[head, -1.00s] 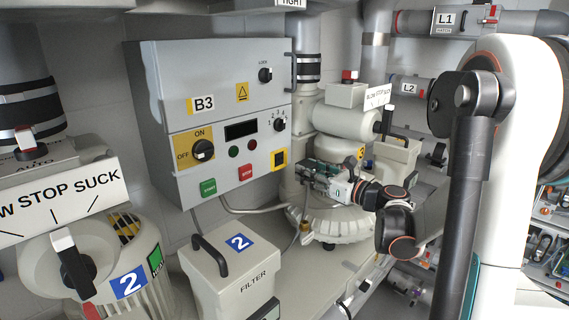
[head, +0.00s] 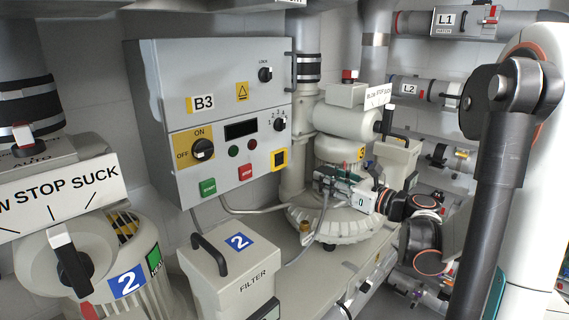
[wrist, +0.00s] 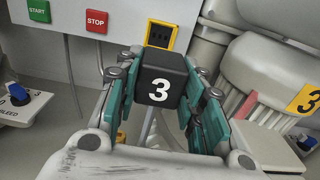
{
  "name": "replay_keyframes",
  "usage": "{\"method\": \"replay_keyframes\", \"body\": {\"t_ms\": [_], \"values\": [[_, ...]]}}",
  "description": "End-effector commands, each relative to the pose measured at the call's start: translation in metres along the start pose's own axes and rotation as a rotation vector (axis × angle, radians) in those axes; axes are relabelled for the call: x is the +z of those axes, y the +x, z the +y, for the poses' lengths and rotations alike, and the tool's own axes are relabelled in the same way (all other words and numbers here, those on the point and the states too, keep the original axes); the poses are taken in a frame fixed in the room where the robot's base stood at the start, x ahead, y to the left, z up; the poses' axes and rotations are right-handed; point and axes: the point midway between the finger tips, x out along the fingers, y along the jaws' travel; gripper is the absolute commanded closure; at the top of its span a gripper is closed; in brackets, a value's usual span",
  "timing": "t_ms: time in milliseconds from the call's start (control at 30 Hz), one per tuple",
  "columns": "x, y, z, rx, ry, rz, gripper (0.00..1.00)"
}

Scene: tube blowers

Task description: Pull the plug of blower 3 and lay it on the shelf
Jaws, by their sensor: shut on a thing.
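My gripper (head: 327,177) is in front of the blower 3 unit (head: 340,205), right of the B3 box (head: 215,120). In the wrist view, its green-padded fingers (wrist: 163,95) are shut on the black plug marked 3 (wrist: 161,80). A pale cable (wrist: 147,128) shows below the plug. The yellow-framed socket (head: 279,159) is on the lower right of the box front. It also shows beyond the plug in the wrist view (wrist: 163,36), its dark face bare and apart from the plug. I cannot tell which surface is the named shelf.
A filter box marked 2 (head: 228,262) with a raised handle stands at the front. A grey bench surface (head: 335,268) runs behind and right of it. Blower 3's lever (head: 387,122) and several pipes (head: 425,88) are at the back right.

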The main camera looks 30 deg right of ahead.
Motion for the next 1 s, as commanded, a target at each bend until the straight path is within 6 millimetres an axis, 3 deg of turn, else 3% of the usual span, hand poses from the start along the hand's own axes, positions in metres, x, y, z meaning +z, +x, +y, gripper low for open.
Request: {"method": "replay_keyframes", "body": {"t_ms": [1000], "values": [[0.000,-0.065,-0.001,-0.002,0.000,0.000,0.98]]}}
